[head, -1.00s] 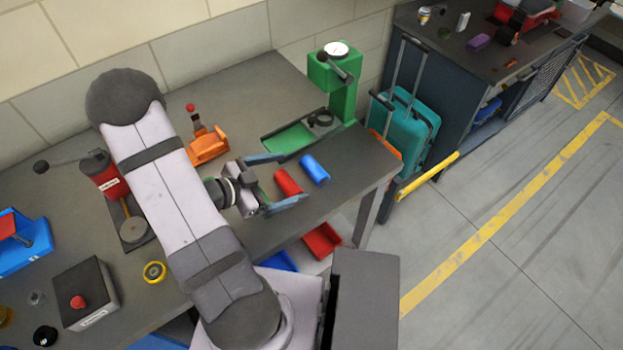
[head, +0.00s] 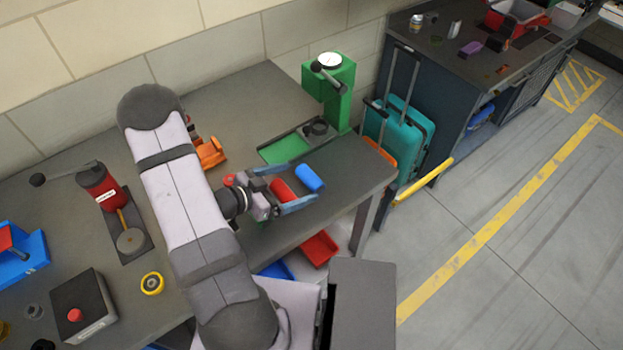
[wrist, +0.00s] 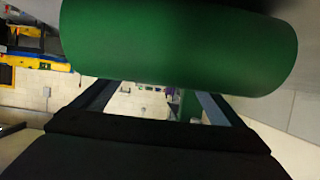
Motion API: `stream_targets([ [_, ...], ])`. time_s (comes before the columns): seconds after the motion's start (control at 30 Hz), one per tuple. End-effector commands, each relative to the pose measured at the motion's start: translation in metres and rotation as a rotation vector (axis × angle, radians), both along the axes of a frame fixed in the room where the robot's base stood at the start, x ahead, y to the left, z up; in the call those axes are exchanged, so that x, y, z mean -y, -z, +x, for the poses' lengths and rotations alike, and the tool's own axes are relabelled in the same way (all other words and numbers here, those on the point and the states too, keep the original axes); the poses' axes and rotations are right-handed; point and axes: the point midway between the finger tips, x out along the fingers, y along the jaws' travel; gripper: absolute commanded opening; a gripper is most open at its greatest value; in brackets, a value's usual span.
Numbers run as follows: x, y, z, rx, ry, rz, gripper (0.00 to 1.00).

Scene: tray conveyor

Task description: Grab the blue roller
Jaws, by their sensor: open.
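The blue roller (head: 309,178) lies on the grey bench to the right of a red roller (head: 283,190). My gripper (head: 303,183) is open, with its blue fingers pointing right. In the head view the red roller appears between the fingers and the blue roller just at the fingertips; I cannot tell the gripper's height or any contact. In the wrist view a large green cylinder (wrist: 180,45) fills the top, close to the camera, with my gripper's fingers (wrist: 160,88) below it. No blue roller is visible there, and I cannot match the green cylinder to anything in the head view.
A green press (head: 330,95) stands behind the rollers, with a green plate (head: 280,150) at its base. An orange clamp (head: 211,153) is partly hidden behind my arm. The bench's right edge is near the blue roller. A teal suitcase (head: 403,135) stands beyond it.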

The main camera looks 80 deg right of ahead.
Motion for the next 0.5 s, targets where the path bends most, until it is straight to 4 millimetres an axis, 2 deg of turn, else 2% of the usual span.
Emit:
stream_targets([
  [0.3,0.022,0.012,-0.025,0.0,0.004,0.002,0.92],
  [0.5,0.026,0.015,-0.028,0.001,0.0,-0.001,0.92],
])
